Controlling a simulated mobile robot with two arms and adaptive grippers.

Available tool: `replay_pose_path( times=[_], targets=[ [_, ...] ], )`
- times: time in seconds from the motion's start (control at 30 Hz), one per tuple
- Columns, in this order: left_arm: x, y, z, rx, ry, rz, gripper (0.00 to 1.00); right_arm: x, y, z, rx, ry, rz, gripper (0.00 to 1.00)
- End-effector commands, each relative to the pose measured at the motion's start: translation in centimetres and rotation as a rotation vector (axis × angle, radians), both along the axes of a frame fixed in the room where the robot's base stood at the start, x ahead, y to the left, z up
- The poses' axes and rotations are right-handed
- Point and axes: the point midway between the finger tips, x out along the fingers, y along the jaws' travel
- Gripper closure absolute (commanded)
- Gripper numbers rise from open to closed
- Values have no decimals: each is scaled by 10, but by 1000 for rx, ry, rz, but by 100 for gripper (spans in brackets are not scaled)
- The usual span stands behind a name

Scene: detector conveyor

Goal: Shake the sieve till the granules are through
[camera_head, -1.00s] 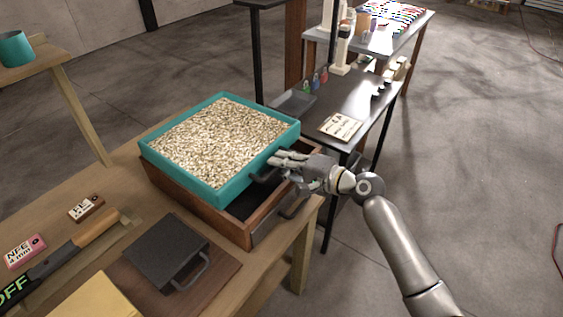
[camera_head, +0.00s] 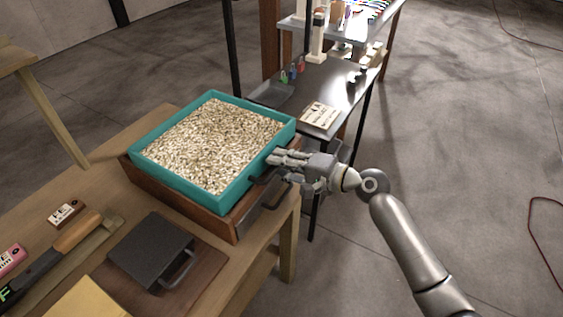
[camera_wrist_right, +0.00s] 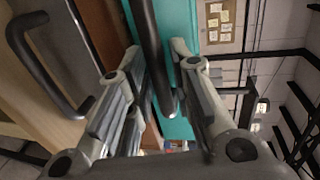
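The teal square sieve (camera_head: 215,201) is full of pale granules (camera_head: 212,140) across its whole floor. It sits on top of a brown wooden box (camera_head: 222,224) on the bench; the inside of the box is hidden under it. My right gripper (camera_head: 277,166) is at the sieve's right side, with its fingers on either side of the black sieve handle (camera_head: 260,178). The right wrist view shows the handle bar (camera_wrist_right: 150,50) between the two fingers, beside the teal wall (camera_wrist_right: 176,125). My left gripper is out of view.
A black lidded case with a handle (camera_head: 150,248) lies on a brown board (camera_head: 215,268) in front. A wooden-handled tool (camera_head: 75,235) and a label block (camera_head: 66,212) lie left. A dark metal table (camera_head: 340,95) stands behind right.

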Motion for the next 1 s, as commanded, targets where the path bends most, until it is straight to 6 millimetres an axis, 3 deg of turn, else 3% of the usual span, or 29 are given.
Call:
replay_pose_path(
  times=[0.17, 0.63, 1.0],
  targets=[
    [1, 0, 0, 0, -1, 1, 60, -7, -11, 2, -2, -1, -2, 79],
    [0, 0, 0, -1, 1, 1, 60, -60, -83, 20, -3, 2, -1, 79],
    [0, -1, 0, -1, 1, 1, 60, -69, -96, 25, 0, 0, 1, 79]
  ],
)
